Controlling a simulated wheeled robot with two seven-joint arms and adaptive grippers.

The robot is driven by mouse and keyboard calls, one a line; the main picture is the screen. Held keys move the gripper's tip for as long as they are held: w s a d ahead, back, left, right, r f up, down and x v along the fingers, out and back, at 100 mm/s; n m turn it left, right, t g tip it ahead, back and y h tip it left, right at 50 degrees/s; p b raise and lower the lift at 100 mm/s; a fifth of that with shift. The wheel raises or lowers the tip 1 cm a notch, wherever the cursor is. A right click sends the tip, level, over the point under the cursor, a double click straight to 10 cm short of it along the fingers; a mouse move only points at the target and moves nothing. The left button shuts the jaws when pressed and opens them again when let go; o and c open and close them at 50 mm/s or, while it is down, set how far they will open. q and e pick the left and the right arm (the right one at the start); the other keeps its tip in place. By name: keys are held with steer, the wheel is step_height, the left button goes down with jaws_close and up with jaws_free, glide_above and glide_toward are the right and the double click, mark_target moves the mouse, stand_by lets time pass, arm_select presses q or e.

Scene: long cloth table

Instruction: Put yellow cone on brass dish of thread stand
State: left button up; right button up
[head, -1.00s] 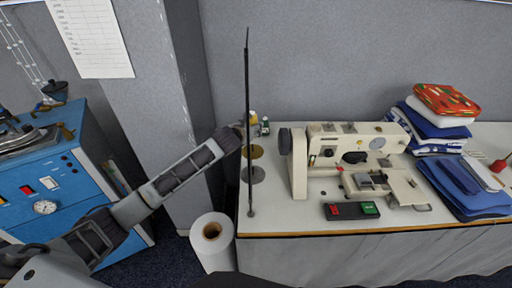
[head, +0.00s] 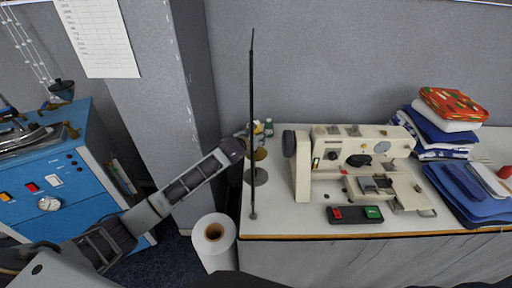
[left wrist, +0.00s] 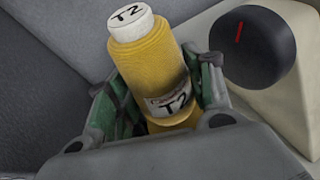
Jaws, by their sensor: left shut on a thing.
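The yellow cone (left wrist: 152,65) has a white top and a label, both marked T2. My left gripper (left wrist: 160,88) is shut on it, with green-lined fingers on either side. In the head view the cone (head: 258,127) is small and partly hidden behind the gripper. The thread stand (head: 252,95) is a tall dark pole at the table's left end. Its brass dish (head: 261,154) shows just below the cone; whether they touch I cannot tell. A grey dish (head: 257,177) sits lower. My right gripper is out of view.
A cream sewing machine (head: 330,150) stands right of the stand; its dark handwheel (left wrist: 258,48) is close beside the gripper. A red-and-green switch box (head: 354,214) lies in front. Folded cloths (head: 445,125) are at right.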

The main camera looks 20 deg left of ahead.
arm_select(q)
steer(key=shift+f, duration=0.95)
steer(key=shift+f, duration=0.1)
steer(key=shift+f, duration=1.8)
steer(key=o, duration=1.1)
steer(key=shift+f, duration=0.1)
steer(key=shift+o, duration=0.2)
steer(key=shift+s, duration=0.2)
steer(key=v, duration=1.1)
steer(key=shift+s+r, duration=0.25)
steer(key=shift+s, duration=0.05)
